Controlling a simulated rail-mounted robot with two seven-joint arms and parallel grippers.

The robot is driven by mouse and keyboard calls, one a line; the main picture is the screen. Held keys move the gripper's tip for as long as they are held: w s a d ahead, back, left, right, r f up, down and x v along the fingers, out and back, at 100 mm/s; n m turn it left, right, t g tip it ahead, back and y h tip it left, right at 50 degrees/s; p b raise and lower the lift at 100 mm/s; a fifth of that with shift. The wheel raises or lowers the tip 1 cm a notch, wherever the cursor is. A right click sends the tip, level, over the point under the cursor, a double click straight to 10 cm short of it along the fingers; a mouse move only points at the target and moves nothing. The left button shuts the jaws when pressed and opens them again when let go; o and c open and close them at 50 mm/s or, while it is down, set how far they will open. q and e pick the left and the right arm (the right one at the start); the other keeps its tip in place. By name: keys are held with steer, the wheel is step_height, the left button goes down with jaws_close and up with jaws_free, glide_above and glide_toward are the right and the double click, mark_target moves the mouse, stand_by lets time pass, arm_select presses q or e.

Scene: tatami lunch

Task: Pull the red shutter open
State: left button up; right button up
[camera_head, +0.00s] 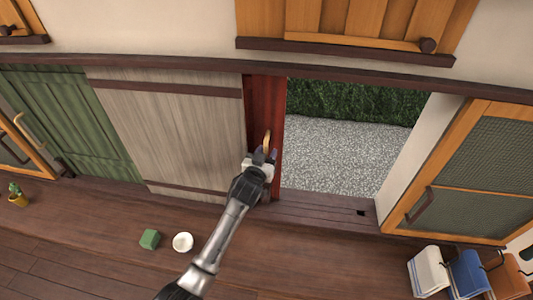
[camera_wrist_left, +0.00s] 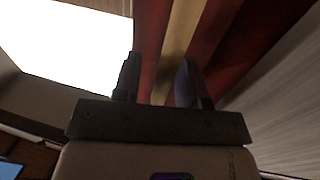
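The red shutter (camera_head: 264,98) shows in the head view as a narrow upright strip between the grey wooden panel and the open gap; the rest of it seems hidden behind the grey panel. Its pale wooden handle (camera_head: 267,138) stands upright on it. My left gripper (camera_head: 264,156) is at the handle's lower part. In the left wrist view, the handle (camera_wrist_left: 182,35) runs between my two parted fingers (camera_wrist_left: 158,82), with red shutter showing beside it, so the fingers look open around it. Contact is unclear. My right gripper is not in view.
Right of the red shutter, an opening shows gravel (camera_head: 345,145) and a hedge (camera_head: 350,102). The grey panel (camera_head: 175,125) and green shutter (camera_head: 75,125) are to the left.

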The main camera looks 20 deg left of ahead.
arm_select(q)
steer(key=s+b, duration=0.1)
steer(key=s, duration=1.3)
steer(key=shift+d, duration=0.35)
steer(key=shift+w, duration=0.1)
steer(key=s+d+f+m+g, duration=0.1)
steer(key=s+f+g, duration=0.45)
steer(key=s, duration=0.65)
steer(key=s+d+f+m+g+h, duration=0.1)
steer(key=s+f+g, duration=0.4)
steer(key=s, duration=0.7)
steer(key=s+d+f+m+g, duration=0.1)
steer(key=s+f+g, duration=0.45)
steer(key=s, duration=0.75)
step_height(320, 180, up, 14)
steer(key=t+p, duration=0.1)
steer(key=p, duration=1.4)
steer(key=shift+w+a+t, duration=0.15)
steer(key=shift+w+t, duration=0.15)
steer(key=shift+w, duration=0.1)
